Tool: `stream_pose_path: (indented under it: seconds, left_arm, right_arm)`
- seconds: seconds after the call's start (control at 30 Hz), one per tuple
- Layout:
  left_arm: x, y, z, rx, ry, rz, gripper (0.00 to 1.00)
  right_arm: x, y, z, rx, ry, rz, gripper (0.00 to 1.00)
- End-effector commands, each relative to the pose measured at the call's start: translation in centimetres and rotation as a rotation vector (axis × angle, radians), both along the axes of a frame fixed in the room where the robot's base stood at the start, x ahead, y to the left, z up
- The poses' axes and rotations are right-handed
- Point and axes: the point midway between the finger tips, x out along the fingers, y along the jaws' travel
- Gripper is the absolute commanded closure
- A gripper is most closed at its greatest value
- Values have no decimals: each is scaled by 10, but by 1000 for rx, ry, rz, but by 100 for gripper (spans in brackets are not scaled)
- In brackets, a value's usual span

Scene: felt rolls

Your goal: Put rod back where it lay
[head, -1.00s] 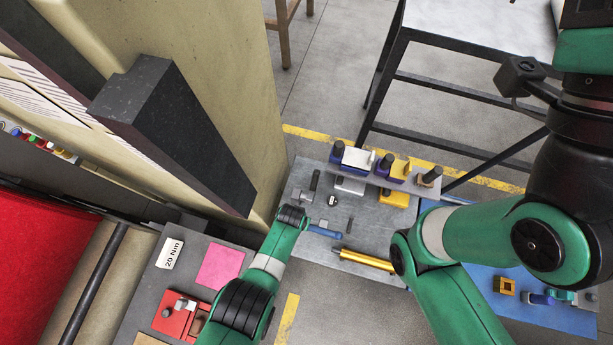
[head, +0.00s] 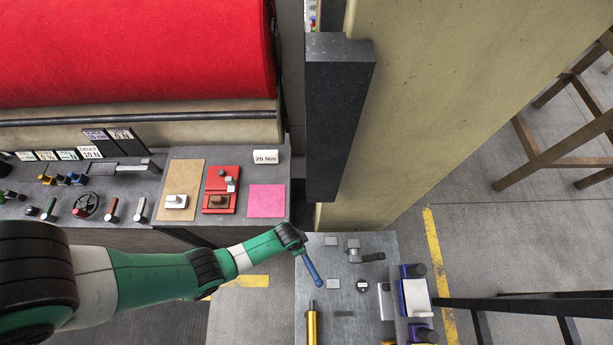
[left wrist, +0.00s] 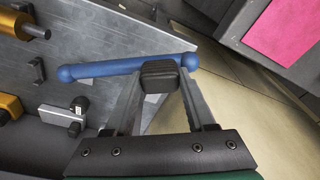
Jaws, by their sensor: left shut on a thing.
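The blue rod (head: 312,268) has a rounded knob at each end. My left gripper (head: 298,238) is at its upper end in the head view, at the left edge of the grey metal bench (head: 378,242). In the left wrist view the rod (left wrist: 110,68) lies crosswise at the fingertips of my left gripper (left wrist: 160,80), which is shut on it near its right end. A black block there hides part of the grip. The rod appears over the bench; whether it touches the surface I cannot tell. My right gripper is not in view.
A gold cylinder (head: 312,326), a dark handled tool (head: 364,255) and blocks on a rack (head: 416,298) are on the bench. A dark upright slab (head: 336,120) stands behind. The control desk (head: 150,185) is at left, with a pink square (head: 267,200).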

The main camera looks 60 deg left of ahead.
Motion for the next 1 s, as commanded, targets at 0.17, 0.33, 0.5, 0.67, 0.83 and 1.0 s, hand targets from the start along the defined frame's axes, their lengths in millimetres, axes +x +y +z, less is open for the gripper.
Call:
stream_pose_path:
  seconds: [0.17, 0.33, 0.5, 0.67, 0.83, 1.0]
  left_arm:
    - [0, 0, 0, 0, 0, -2, 100]
    - [0, 0, -14, 0, 0, -2, 100]
    - [0, -1, -36, 0, 0, -3, 100]
    - [0, -1, -54, 0, 0, -3, 100]
    - [0, -1, -60, 0, -1, -3, 100]
    - [0, -1, -59, 0, -1, -3, 100]
  right_arm:
    - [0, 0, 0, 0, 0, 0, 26]
    - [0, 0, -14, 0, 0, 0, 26]
    - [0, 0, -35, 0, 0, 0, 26]
    - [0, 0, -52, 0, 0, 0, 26]
    - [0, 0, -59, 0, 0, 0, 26]
    - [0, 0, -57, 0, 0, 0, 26]
